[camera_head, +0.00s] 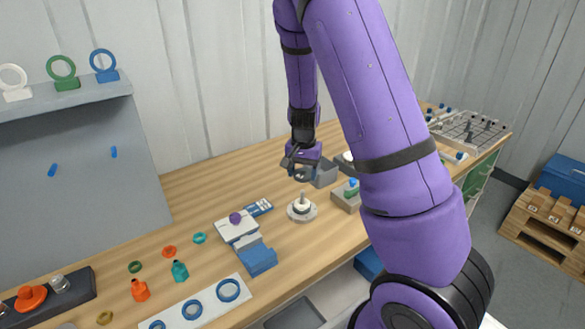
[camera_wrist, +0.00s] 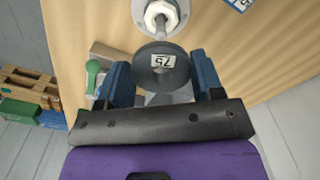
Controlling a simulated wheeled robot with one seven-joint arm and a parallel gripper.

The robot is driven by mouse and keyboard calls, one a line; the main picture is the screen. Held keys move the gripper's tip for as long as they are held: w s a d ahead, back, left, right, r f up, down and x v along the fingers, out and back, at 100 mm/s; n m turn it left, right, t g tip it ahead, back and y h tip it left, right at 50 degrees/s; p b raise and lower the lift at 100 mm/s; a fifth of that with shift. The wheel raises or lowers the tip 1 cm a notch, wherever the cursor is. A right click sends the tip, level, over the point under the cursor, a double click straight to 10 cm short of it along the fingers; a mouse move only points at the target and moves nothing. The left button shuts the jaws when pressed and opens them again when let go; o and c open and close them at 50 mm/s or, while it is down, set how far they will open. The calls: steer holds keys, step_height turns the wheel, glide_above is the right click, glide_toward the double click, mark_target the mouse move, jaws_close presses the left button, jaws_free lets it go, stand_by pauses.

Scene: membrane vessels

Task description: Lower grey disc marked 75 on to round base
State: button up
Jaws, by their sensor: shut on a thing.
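The round base (camera_head: 301,213) is pale, with an upright post and a light collar, and stands on the bench. In the wrist view the base (camera_wrist: 176,14) is at the top edge, partly cut off, beyond the disc.
A grey open box (camera_head: 325,175) stands just behind the base, and a grey block with green and blue parts (camera_head: 348,194) stands to its right. A white block with a purple knob (camera_head: 236,226) and a blue block (camera_head: 258,258) are to the left.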

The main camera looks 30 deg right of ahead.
mark_target(302, 191)
steer(key=shift+f, duration=4.25)
steer(key=o, duration=1)
step_height(302, 191, up, 11)
steer(key=shift+f, duration=0.1)
